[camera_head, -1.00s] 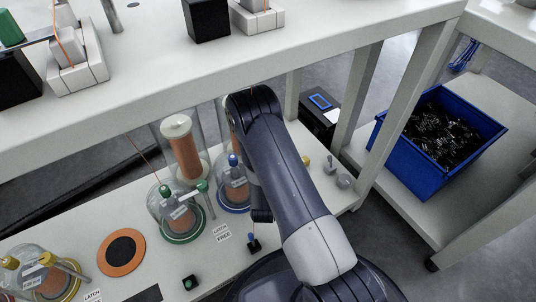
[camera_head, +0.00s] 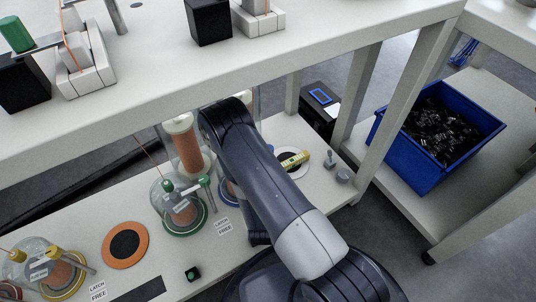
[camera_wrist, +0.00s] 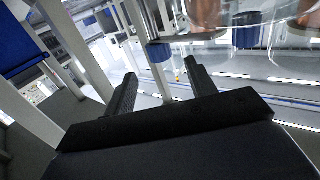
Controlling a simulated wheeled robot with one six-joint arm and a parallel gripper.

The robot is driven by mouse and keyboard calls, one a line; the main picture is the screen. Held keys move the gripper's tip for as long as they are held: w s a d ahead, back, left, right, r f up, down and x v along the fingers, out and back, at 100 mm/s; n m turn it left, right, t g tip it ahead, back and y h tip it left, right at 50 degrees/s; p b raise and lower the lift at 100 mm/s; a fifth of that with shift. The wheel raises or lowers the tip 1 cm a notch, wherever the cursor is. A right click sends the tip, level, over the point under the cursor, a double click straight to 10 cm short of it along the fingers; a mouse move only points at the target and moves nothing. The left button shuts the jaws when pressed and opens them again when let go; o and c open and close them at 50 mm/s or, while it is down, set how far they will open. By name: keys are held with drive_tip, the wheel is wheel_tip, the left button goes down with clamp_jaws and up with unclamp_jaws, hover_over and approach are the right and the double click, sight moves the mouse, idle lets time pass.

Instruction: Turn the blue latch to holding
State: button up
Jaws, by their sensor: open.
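In the wrist view my gripper (camera_wrist: 160,70) is open, its two dark fingers apart with nothing held between them. A blue cylindrical knob (camera_wrist: 158,52) on a thin metal rod shows just past the fingertips, roughly in line with the gap; I take it for the blue latch's handle, but cannot tell its turn angle. In the head view the blue latch and my gripper's fingers are hidden behind my arm. A label reading "LATCH FREE" (camera_head: 223,226) lies on the bench just left of my arm.
A green-ringed glass dome (camera_head: 182,212) stands left of my arm, with a blue-ringed one (camera_head: 228,190) partly hidden behind it. A yellow-marked piece (camera_head: 294,160) lies to the right. The upper shelf (camera_head: 150,95) overhangs the bench. A blue crate (camera_head: 420,165) sits at far right.

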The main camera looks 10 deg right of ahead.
drive_tip(key=shift+v, duration=1.25)
drive_tip(key=b+x, duration=0.2)
drive_tip(key=x, duration=0.9)
drive_tip(key=shift+d+f, duration=0.1)
drive_tip(key=shift+s+y, duration=0.1)
drive_tip(key=shift+y, duration=0.2)
